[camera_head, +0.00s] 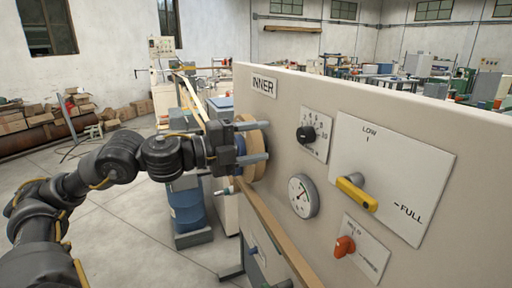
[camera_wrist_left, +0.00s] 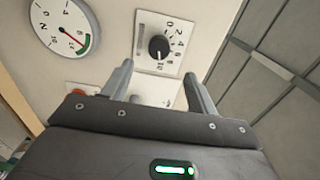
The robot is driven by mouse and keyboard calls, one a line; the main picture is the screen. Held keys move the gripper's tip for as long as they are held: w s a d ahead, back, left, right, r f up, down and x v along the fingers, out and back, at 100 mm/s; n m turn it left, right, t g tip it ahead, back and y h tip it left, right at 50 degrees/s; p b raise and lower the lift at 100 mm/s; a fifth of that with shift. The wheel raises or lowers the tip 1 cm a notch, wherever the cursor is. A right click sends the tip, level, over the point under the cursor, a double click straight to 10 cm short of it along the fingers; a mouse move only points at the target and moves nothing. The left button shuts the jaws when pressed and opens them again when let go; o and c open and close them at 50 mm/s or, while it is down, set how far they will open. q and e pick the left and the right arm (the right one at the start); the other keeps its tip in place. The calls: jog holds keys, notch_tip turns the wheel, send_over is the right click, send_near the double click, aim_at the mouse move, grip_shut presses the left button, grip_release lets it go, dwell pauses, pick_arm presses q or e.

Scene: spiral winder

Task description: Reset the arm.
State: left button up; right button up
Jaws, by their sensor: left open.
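My left arm comes in from the left in the head view, stretched out toward the panel. My left gripper (camera_head: 262,152) is open and empty beside the left part of the control panel (camera_head: 420,135). In the left wrist view the two fingers of the left gripper (camera_wrist_left: 160,85) stand apart with nothing between them. Beyond them are a black numbered knob (camera_wrist_left: 158,47) and a round gauge (camera_wrist_left: 62,27). I cannot tell the exact gap between fingertips and panel. My right gripper does not show.
The panel carries a black knob (camera_head: 306,134), a gauge (camera_head: 303,196), a yellow lever (camera_head: 357,192) and an orange knob (camera_head: 344,246). A wooden ledge (camera_head: 270,225) runs along its lower left. A blue drum (camera_head: 187,208) stands behind the gripper. Open floor (camera_head: 140,235) lies left.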

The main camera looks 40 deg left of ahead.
pick_arm(q)
jog(key=shift+f, duration=0.1)
dwell(0.4)
notch_tip(320, 180, down, 26)
jog(key=n+y, duration=0.7)
jog(key=n, duration=0.7)
jog(key=s+d+f+n+g+y, duration=0.1)
jog(key=s+d+f+n+g, duration=0.25)
jog(key=s+f, duration=0.45)
jog(key=s+d+f+n+g, duration=0.2)
jog(key=s+f+g, duration=0.3)
jog(key=s+f, duration=0.3)
jog(key=s+d+f+n+g+y, duration=0.1)
jog(key=s+d+f+n+g, duration=0.25)
jog(key=s+f, duration=0.5)
notch_tip(320, 180, down, 27)
jog(key=s+m+g, duration=0.1)
jog(key=s, duration=0.1)
jog(key=s+a+f+g, duration=0.1)
jog(key=s+a+f, duration=0.2)
jog(key=s+f, duration=1.1)
jog(key=shift+s+a+g, duration=0.3)
jog(key=shift+s+a, duration=0.05)
jog(key=shift+s, duration=0.25)
